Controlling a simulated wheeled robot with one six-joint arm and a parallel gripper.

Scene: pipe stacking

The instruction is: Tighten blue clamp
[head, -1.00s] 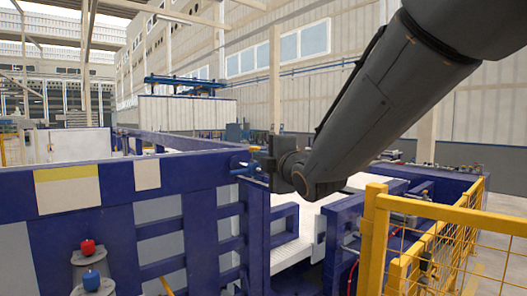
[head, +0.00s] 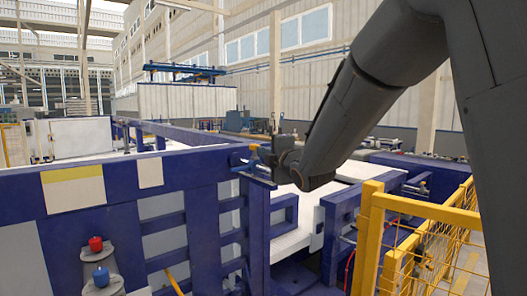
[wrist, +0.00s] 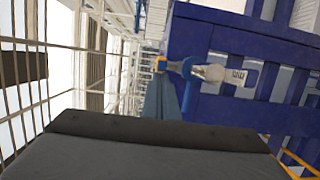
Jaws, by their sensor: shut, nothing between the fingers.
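The blue clamp (head: 255,172) is fixed at the top right corner of the blue frame, with a small yellow-orange part at its top. In the wrist view the clamp (wrist: 178,68) shows blue with a yellow-orange end and a pale grey handle-like piece beside it. My gripper (head: 270,153) is shut and empty, at the clamp's upper right. The clamp is partly overlapped by my gripper in the head view, and I cannot tell whether they touch. In the wrist view a dark block of my own fills the bottom, and the fingertips are hard to make out.
A yellow mesh fence (head: 420,235) stands at the right front. The blue frame (head: 110,186) spans the left and middle. Open air lies above it.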

